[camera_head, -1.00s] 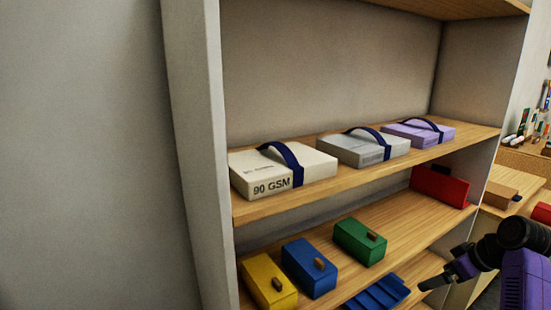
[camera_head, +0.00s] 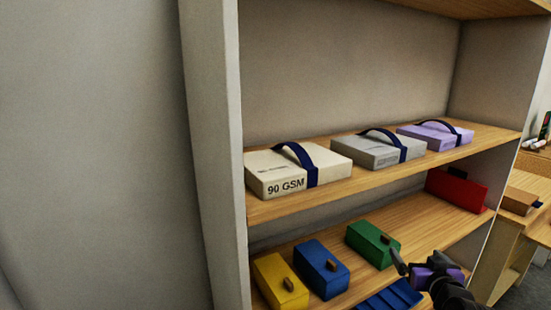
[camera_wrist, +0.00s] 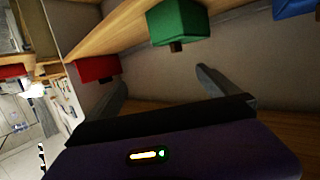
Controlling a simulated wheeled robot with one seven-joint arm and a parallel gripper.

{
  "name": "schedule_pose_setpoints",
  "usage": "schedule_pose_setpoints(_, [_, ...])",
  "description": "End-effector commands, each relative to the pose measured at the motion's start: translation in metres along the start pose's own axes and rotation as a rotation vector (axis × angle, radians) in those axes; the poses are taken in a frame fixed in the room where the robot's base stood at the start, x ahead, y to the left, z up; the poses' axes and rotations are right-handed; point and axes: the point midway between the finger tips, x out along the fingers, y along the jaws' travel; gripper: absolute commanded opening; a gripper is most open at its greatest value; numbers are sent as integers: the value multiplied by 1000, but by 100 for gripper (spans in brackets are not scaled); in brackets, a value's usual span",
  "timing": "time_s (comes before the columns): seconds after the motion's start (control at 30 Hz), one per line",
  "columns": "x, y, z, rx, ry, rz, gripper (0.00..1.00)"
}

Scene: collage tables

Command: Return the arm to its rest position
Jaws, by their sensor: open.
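My gripper (camera_head: 412,268) is in the lower right of the head view, in front of the lower shelf, just right of the green box (camera_head: 373,245). In the wrist view its two fingers (camera_wrist: 161,80) are spread apart with nothing between them. The wrist picture looks tilted or upside down, with the green box (camera_wrist: 180,22) above the fingers and the red box (camera_wrist: 97,68) to the left. Most of my arm is outside the head view. I cannot tell whether a finger touches anything.
The upper shelf (camera_head: 290,207) bears three strapped packs: cream (camera_head: 262,172), grey (camera_head: 372,152) and lilac (camera_head: 425,137). The lower shelf bears yellow (camera_head: 280,285), blue (camera_head: 312,258), green and red (camera_head: 455,190) boxes. A blue ribbed tray (camera_head: 385,297) lies low. A table (camera_head: 528,220) stands right.

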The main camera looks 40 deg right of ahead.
Motion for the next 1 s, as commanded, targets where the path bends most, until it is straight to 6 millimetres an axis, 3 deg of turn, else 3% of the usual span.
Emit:
schedule_pose_setpoints(0.03, [-14,-27,11,18,26,-18,100])
schedule_pose_setpoints(0.2, [-68,-90,30,58,123,-69,100])
schedule_pose_setpoints(0.5, [-193,-172,58,68,216,-241,100])
schedule_pose_setpoints(0.73, [-295,-204,74,22,219,-437,100])
schedule_pose_setpoints(1.0, [-398,-208,107,-123,94,-707,100])
